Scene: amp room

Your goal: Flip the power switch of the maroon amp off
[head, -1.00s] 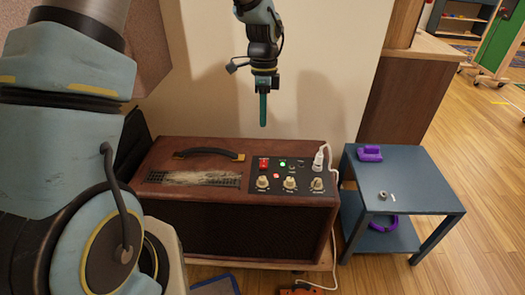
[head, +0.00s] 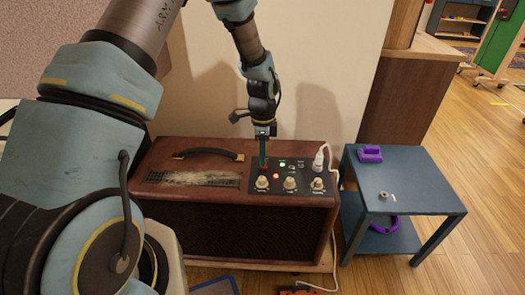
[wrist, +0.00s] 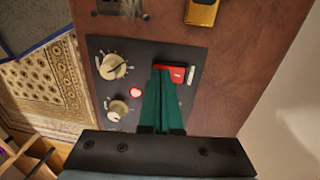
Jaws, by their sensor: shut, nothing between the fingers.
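The maroon amp (head: 160,222) stands against the wall, with a dark control panel (head: 318,170) on the right of its top. The red power switch (wrist: 178,73) shows in the wrist view at the tips of my fingers, partly covered by them. My gripper (head: 263,164) is shut and empty, pointing down, with its green fingertips over the switch in the head view. They look to be touching or very close to it; I cannot tell which.
Cream knobs (head: 289,183) line the panel's front edge, and a white plug with a cable (head: 319,157) stands at its right. A handle (head: 208,153) is on the amp's top. A blue-grey side table (head: 425,192) holds purple items to the right.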

